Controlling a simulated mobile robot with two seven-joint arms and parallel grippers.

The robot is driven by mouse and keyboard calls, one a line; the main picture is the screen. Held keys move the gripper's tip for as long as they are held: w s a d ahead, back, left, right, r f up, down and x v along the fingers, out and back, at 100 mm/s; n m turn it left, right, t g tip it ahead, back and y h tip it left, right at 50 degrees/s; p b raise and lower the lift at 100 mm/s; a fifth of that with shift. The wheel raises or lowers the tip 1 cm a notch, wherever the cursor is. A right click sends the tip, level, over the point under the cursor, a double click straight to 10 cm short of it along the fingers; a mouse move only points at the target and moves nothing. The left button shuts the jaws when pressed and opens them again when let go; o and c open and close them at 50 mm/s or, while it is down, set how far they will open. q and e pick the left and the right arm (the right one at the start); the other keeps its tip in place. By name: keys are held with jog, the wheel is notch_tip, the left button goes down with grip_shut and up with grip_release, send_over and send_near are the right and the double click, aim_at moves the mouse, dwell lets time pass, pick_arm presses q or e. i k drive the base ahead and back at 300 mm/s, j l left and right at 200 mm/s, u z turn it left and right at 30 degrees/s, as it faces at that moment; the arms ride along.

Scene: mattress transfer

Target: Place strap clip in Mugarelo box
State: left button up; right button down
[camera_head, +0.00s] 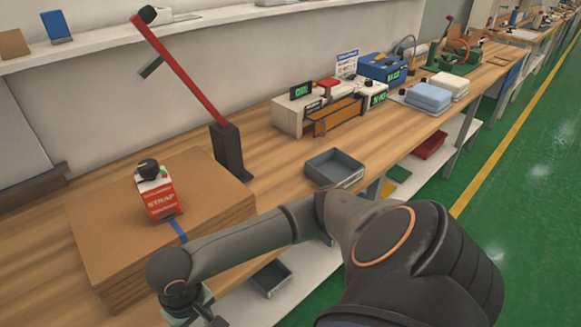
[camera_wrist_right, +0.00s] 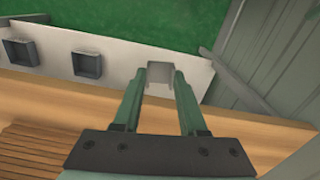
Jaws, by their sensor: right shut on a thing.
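My right gripper (camera_wrist_right: 160,85) is shut on a small pale grey clip-like piece, which I take for the strap clip (camera_wrist_right: 160,74). The clip shows between the fingertips in the right wrist view, over the bench's edge and the white lower shelf. In the head view my right arm reaches across to the lower left; its fingertips and the clip are out of sight. A grey open box (camera_head: 333,170) sits on the bench near the front edge. No Mugarelo name is readable, so I cannot tell which box bears it. My left gripper is not in view.
A stack of cardboard (camera_head: 105,215) bears a red-and-white strap dispenser (camera_head: 160,198). A red lever (camera_head: 180,70) rises from a dark post behind it. Dark bins (camera_wrist_right: 88,65) stand on the lower shelf (camera_wrist_right: 120,72). Bare wood (camera_head: 270,160) lies left of the grey box.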

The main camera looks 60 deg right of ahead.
aim_at(324, 180)
jog(key=k+l, duration=0.1)
jog(key=l, duration=0.3)
jog(key=k+l+u, duration=0.15)
jog(key=l, duration=0.25)
jog(key=k+l, duration=0.1)
jog(key=l, duration=0.3)
jog(key=k+l+u, duration=0.1)
jog(key=l, duration=0.3)
jog(key=k+l, duration=0.2)
jog(key=l, duration=0.2)
jog(key=k+l+u, duration=0.15)
jog(key=l, duration=0.25)
jog(key=k+l, duration=0.15)
jog(key=l, duration=0.2)
jog(key=u, duration=0.05)
